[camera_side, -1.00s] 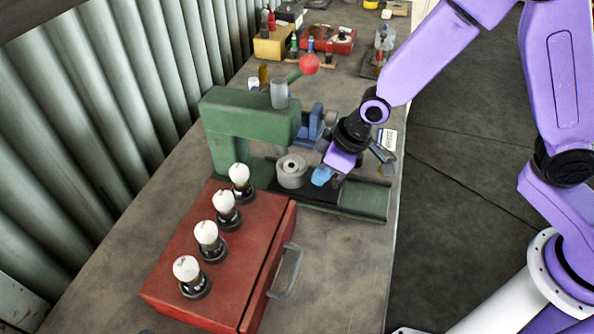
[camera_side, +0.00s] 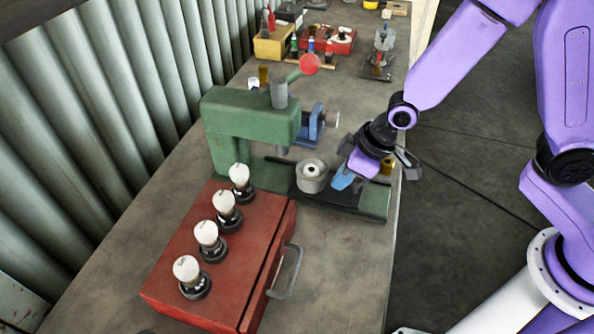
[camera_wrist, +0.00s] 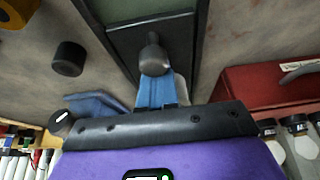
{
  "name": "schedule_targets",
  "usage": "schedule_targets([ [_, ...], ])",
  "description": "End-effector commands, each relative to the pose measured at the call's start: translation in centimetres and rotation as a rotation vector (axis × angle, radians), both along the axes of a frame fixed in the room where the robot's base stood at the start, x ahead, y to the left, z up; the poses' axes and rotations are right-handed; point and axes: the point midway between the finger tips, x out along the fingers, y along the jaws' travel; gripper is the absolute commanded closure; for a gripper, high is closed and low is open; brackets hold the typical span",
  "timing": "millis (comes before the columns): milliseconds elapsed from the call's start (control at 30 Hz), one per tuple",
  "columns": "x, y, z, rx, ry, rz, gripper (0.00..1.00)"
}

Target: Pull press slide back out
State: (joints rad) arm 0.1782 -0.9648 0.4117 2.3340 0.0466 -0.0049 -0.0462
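The green arbor press (camera_side: 250,118) stands on the bench with its base running right toward the bench edge. Its dark slide plate (camera_side: 335,200) lies in the base channel and carries a round grey cup (camera_side: 312,176), which stands to the right of the ram (camera_side: 283,150). My gripper (camera_side: 343,181) is at the slide's right part, with its blue fingers pointing down-left. In the wrist view, the blue fingers (camera_wrist: 157,92) are close together at a grey knob (camera_wrist: 153,58) on the dark slide and look shut on it. The cup is hidden there.
A red toolbox (camera_side: 225,262) with several white-topped bulbs on its lid stands in front of the press. A blue vise (camera_side: 313,125) is behind. The press lever with red knob (camera_side: 310,63) rises above. Bench space at the front right is clear.

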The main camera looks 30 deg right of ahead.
Motion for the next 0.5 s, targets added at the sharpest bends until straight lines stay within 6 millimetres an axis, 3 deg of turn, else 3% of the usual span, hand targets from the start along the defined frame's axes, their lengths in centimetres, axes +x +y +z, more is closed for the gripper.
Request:
schedule_targets([
  [500,-1.6,-1.6,0.0,-0.002,0.002,0.000,1.00],
])
